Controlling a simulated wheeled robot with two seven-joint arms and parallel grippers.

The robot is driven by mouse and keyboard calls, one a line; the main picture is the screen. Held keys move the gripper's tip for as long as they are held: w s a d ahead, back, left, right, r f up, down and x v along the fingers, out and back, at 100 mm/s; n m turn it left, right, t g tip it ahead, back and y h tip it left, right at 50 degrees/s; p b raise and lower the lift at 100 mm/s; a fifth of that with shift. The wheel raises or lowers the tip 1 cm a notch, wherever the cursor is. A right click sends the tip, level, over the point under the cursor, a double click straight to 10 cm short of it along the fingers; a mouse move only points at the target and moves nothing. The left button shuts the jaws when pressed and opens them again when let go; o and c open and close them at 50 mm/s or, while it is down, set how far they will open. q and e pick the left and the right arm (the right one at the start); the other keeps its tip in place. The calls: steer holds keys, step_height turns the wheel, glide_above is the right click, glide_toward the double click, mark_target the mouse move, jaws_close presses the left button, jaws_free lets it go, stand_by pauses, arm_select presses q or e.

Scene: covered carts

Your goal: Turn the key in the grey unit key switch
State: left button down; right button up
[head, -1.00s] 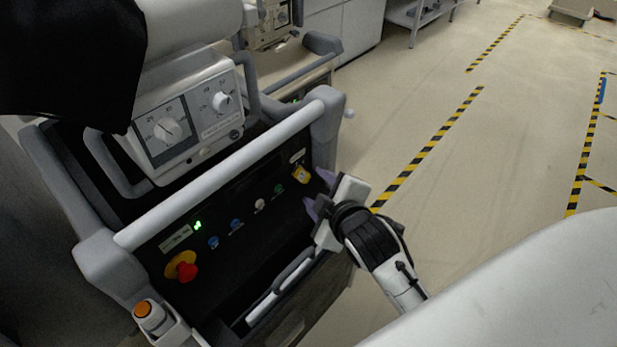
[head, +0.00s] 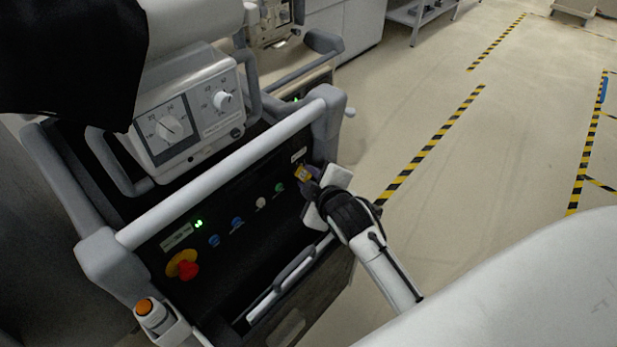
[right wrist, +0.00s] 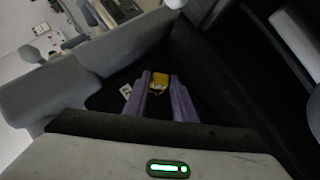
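The grey unit (head: 88,262) is a cart with a black front panel under a pale handle bar. Its key switch (head: 301,172) has a yellow plate and sits at the right end of the panel, below a small white label. My right gripper (head: 311,183) is at the switch, its purple fingers pointing at it. In the right wrist view the yellow switch (right wrist: 160,77) shows between the two purple fingertips (right wrist: 158,82), which stand apart. The key itself is too small and dark to make out, and contact cannot be told. My left gripper is not in view.
The panel also carries a red emergency knob (head: 188,270) on yellow, blue, white and green buttons (head: 237,223), and a green light (head: 199,224). The white handle bar (head: 220,180) runs just above. A drawer handle (head: 280,284) lies below. Open floor (head: 480,170) is at right.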

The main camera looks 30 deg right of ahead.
steer(key=c, duration=0.4)
steer(key=o, duration=0.4)
jaws_close()
steer(key=shift+s+a+f+n+t+h+b, duration=0.15)
steer(key=shift+f+n+t+h+b, duration=0.25)
steer(key=shift+b, duration=0.5)
steer(key=shift+h+b, duration=0.3)
steer(key=shift+b, duration=0.15)
steer(key=shift+r+n, duration=0.2)
steer(key=shift+n, duration=0.1)
